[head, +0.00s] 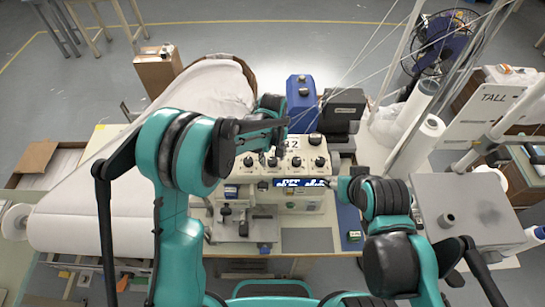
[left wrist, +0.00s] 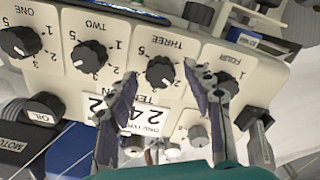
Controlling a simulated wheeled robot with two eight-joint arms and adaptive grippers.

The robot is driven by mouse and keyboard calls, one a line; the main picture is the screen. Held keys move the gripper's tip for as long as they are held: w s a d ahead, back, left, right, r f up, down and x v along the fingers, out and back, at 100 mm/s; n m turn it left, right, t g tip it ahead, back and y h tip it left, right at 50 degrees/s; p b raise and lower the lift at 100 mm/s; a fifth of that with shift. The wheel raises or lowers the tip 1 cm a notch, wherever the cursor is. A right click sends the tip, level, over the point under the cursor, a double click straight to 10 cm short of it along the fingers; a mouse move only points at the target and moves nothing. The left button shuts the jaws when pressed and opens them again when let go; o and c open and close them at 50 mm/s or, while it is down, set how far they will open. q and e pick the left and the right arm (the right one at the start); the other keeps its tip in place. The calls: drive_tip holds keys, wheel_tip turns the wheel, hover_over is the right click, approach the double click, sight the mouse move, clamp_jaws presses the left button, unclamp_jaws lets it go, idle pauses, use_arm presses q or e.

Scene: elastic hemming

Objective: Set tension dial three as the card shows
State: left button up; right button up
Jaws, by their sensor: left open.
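Tension dial three (left wrist: 160,73) is a black knob on the cream machine face, with printed numbers around it. Its pointer is too small to read surely. My left gripper (left wrist: 162,98) is open, with one finger on each side of dial three in the left wrist view; I cannot tell whether either touches it. In the head view my left gripper (head: 273,150) is over the row of dials. The white number card (left wrist: 143,117) shows large digits, partly hidden by a finger. My right gripper (head: 332,183) is at the right of the machine front, its jaw opening unclear.
Dial two (left wrist: 88,57) and dial four (left wrist: 226,84) flank dial three closely; dial one (left wrist: 20,42) is farther left. Several smaller knobs and the oil cap (left wrist: 44,106) stick out nearby. White cloth (head: 95,220) covers the table's left.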

use_arm(q)
drive_tip(key=shift+f, duration=0.25)
drive_tip(key=shift+c, duration=0.2)
drive_tip(key=c, duration=1.1)
